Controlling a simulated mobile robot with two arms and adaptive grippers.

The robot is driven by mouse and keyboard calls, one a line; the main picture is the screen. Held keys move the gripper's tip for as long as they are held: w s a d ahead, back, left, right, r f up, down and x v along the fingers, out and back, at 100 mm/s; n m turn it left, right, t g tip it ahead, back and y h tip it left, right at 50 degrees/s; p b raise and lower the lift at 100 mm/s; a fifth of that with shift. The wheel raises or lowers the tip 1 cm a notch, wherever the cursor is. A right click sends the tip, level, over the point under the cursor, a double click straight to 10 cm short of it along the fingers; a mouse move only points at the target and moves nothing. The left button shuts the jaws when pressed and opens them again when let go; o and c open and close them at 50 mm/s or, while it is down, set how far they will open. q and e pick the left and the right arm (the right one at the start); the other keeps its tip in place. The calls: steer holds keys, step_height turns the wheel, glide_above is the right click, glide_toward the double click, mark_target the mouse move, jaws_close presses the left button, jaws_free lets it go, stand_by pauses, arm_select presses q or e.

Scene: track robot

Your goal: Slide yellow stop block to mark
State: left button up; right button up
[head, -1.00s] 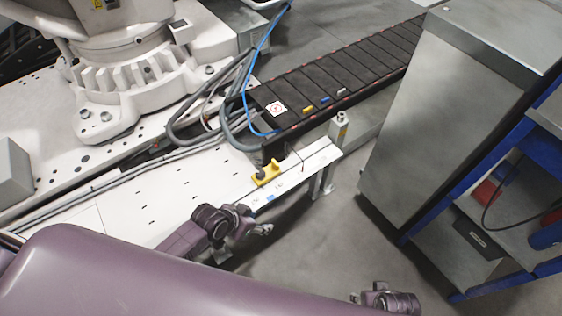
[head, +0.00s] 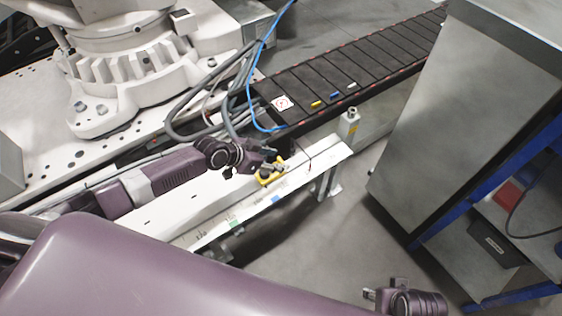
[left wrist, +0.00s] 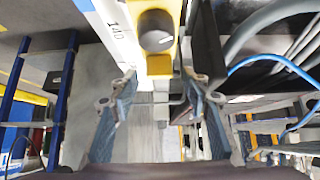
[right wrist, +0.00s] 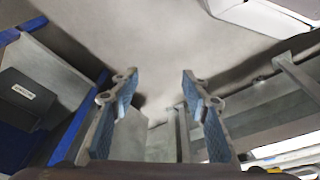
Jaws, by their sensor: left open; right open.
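The yellow stop block (head: 273,177), with a dark round knob, sits on the white rail (head: 318,162). It also shows at the top of the left wrist view (left wrist: 160,66), its knob facing the camera. My left gripper (left wrist: 160,88) is open, with its fingertips on either side of the block's lower end and not closed on it. In the head view its fingers partly cover the block. The rail carries a printed scale, a blue mark (head: 276,199) and a green mark (head: 236,222). My right gripper (right wrist: 157,85) is open and empty, away from the rail.
A black conveyor (head: 340,75) with small coloured pieces runs behind the rail. A blue hose (head: 262,55) and grey cables hang close to the rail's back. A white robot base (head: 120,75) stands at the left, a metal cabinet (head: 460,110) at the right.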

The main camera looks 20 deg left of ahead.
arm_select(q)
steer(key=shift+b+x, duration=0.35)
steer(key=shift+x, duration=1.1)
arm_select(e)
steer(key=shift+r, duration=1.65)
arm_select(q)
steer(key=shift+c, duration=0.2)
jaws_close()
